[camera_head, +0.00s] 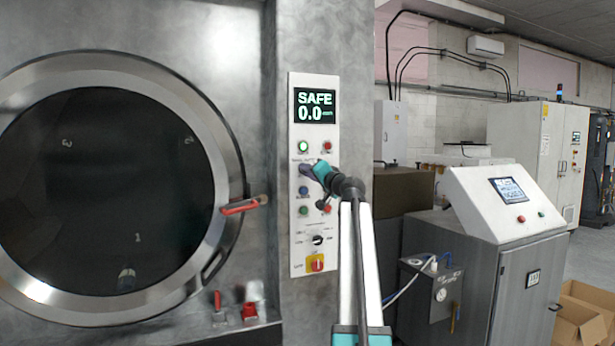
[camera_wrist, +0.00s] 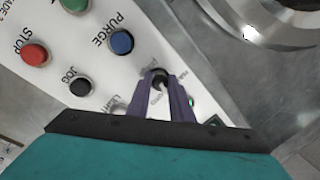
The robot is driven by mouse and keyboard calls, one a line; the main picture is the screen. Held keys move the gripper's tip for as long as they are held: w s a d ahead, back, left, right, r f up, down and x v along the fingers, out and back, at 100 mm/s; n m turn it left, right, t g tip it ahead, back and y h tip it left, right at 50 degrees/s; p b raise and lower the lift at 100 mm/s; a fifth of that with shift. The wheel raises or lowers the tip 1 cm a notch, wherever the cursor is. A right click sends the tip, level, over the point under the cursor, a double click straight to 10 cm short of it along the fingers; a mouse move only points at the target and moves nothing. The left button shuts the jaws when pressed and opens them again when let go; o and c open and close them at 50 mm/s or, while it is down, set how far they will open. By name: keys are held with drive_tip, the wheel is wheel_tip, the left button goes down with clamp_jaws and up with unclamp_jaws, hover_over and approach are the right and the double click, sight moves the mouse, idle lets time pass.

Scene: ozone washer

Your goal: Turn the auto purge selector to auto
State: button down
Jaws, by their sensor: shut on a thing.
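The auto purge selector (camera_wrist: 158,77) is a small black knob on the white control panel (camera_head: 297,240). In the wrist view its end shows between the two purple fingers of my gripper (camera_wrist: 162,84), which are shut on it. In the head view my gripper (camera_head: 308,170) reaches the panel from the right, just under a row with a lit green light and a red button, and hides the selector. The printed label by the knob is partly covered, and I cannot tell which position the knob points to.
Near my fingers are a blue PURGE button (camera_wrist: 121,42), a black JOG button (camera_wrist: 81,87) and a red STOP button (camera_wrist: 35,54). The display (camera_head: 316,107) reads SAFE 0.0. A round washer door (camera_head: 232,150) with a red handle (camera_head: 241,206) is at left.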

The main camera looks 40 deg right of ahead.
drive_tip(key=m, duration=0.4)
drive_tip(key=shift+a+r+h, duration=0.1)
drive_tip(key=shift+r+h, duration=0.05)
drive_tip(key=shift+h, duration=0.25)
drive_tip(key=c, duration=1.6)
unclamp_jaws()
drive_tip(key=b+v, duration=0.2)
drive_tip(key=v, duration=1.1)
drive_tip(key=shift+s+b, duration=0.35)
drive_tip(key=shift+a+f, duration=0.1)
drive_tip(key=shift+f, duration=0.1)
